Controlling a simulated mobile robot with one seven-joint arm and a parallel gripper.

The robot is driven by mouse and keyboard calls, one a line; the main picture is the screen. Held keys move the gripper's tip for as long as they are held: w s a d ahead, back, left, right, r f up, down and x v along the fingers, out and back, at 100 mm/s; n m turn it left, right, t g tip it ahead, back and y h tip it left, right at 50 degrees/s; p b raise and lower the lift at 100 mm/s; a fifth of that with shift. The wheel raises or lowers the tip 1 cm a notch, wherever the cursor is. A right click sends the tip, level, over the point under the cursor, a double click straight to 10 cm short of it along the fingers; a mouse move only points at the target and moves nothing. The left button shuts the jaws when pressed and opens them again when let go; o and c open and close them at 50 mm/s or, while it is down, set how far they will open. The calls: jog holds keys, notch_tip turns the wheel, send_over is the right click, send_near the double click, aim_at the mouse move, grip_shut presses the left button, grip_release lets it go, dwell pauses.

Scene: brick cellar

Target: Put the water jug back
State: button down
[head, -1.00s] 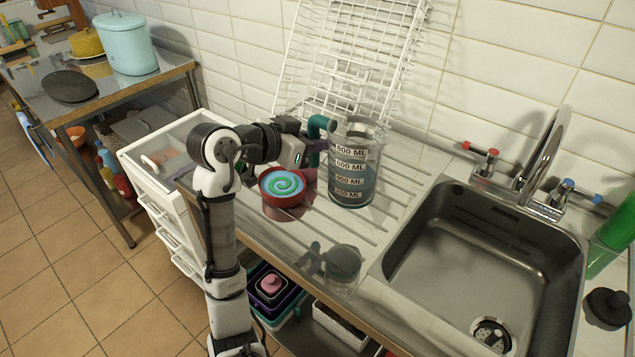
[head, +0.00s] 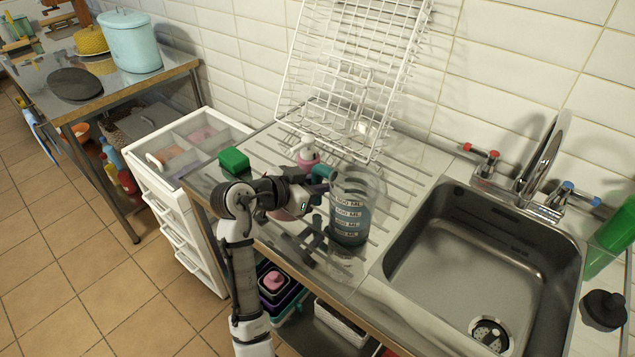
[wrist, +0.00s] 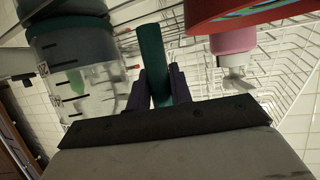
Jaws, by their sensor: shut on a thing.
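The water jug (head: 350,222) is clear, with volume marks, bluish liquid and a teal handle (wrist: 152,65). It is upright over the ribbed metal drainboard (head: 405,165), left of the sink. My gripper (head: 322,180) is shut on the handle, at the jug's left. In the wrist view the purple fingers (wrist: 153,88) sit on both sides of the handle, and the jug body (wrist: 75,80) shows at left. I cannot tell whether the jug's base touches the drainboard.
A white wire rack (head: 355,75) leans on the tiles behind. A pink bottle (head: 306,150) and green block (head: 234,160) stand left of the jug. A red bowl (wrist: 245,14) is close in the wrist view.

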jog(key=shift+f, duration=0.15)
jog(key=c, duration=1.3)
grip_release()
jog(key=shift+o, duration=0.2)
jog(key=shift+r, duration=0.3)
jog(key=b+v, duration=0.3)
jog(key=v, duration=0.9)
jog(key=shift+b, duration=0.4)
jog(key=shift+a, duration=0.1)
